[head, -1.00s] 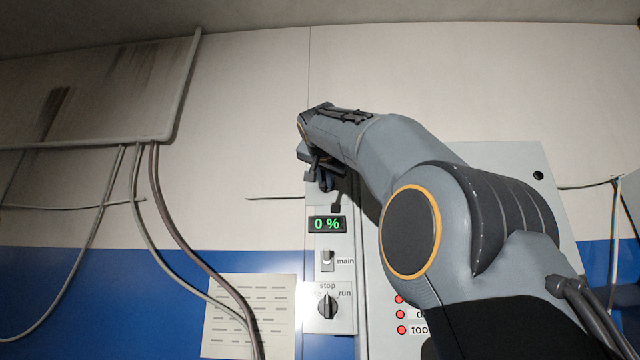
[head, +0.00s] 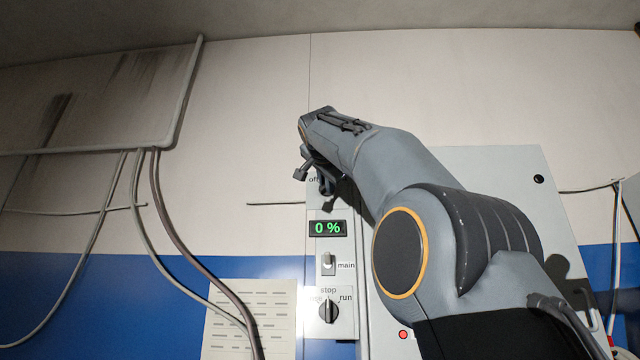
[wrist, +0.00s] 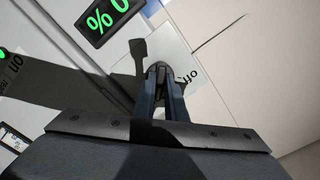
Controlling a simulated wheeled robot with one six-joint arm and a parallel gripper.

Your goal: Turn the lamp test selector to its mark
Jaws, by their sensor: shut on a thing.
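My gripper (head: 325,188) is at the top of the narrow control panel, above the green display. In the wrist view its two fingers (wrist: 161,92) are closed together on a small dark selector knob (wrist: 158,68), mostly hidden between the fingertips. The knob's plate (wrist: 160,40) is pale, with an "off" label just right of the fingertips in the wrist view. In the head view the "off" label shows left of my gripper. The knob's pointer and its mark cannot be made out.
The display (head: 327,228) reads 0 %. Below it are a "main" switch (head: 328,263) and a stop/run selector (head: 328,311). A larger grey panel (head: 515,185) stands to the right, partly behind my arm.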

